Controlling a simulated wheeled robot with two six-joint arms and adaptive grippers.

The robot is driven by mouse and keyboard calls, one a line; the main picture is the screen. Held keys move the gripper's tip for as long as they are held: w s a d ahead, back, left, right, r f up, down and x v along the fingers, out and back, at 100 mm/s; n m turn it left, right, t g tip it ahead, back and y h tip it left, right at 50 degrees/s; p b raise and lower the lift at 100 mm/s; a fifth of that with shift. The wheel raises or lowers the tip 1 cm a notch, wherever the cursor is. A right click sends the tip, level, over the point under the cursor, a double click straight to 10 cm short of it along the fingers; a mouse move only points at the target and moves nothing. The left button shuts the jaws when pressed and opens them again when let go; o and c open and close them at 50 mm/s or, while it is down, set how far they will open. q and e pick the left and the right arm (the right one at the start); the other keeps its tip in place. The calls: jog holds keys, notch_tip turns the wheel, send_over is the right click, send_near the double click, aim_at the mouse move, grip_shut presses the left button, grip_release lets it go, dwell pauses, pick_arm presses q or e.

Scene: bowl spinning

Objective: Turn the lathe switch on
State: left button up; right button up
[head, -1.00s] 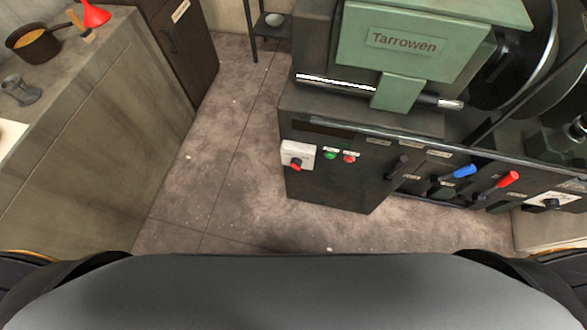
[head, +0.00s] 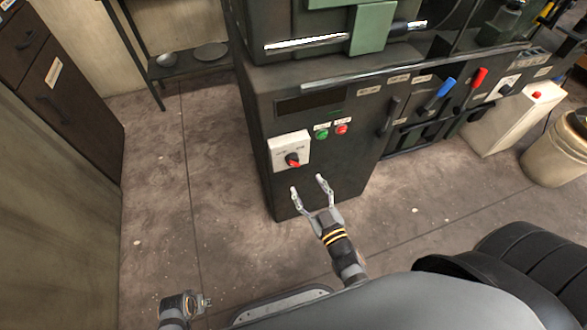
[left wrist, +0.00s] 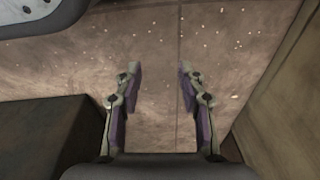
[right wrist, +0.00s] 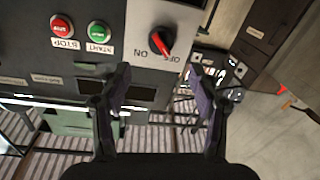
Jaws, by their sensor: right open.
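The lathe switch is a white plate (head: 289,150) with a dark knob and red pointer (head: 294,161), on the left of the dark cabinet front. In the head view the red pointer tilts down. In the right wrist view the red knob (right wrist: 160,42) sits just beyond the fingertips, with ON and OFF lettering upside down. My right gripper (head: 309,184) is open and empty, just below the switch in the head view and apart from it. My left gripper (head: 200,302) is low at the bottom left, and it is open and empty in the left wrist view (left wrist: 159,68).
A green START button (head: 322,134) and red STOP button (head: 342,129) sit right of the switch. Further right are a dark handle (head: 389,116), a blue lever (head: 445,88) and a red lever (head: 478,78). Open floor (head: 160,200) lies left of the cabinet.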

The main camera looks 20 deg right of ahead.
aim_at(295, 165)
jog(key=w, duration=0.5)
jog(key=w+a, duration=0.1)
jog(key=w, duration=0.2)
pick_arm(q)
jog(key=shift+w+d+r, duration=0.2)
jog(key=shift+w+r, duration=0.3)
jog(key=shift+r, duration=0.25)
pick_arm(e)
jog(key=shift+w, duration=0.45)
jog(key=c, duration=1.2)
pick_arm(q)
jog(key=shift+s+f, duration=0.15)
jog(key=shift+s, duration=0.1)
pick_arm(e)
jog(key=shift+o, duration=0.2)
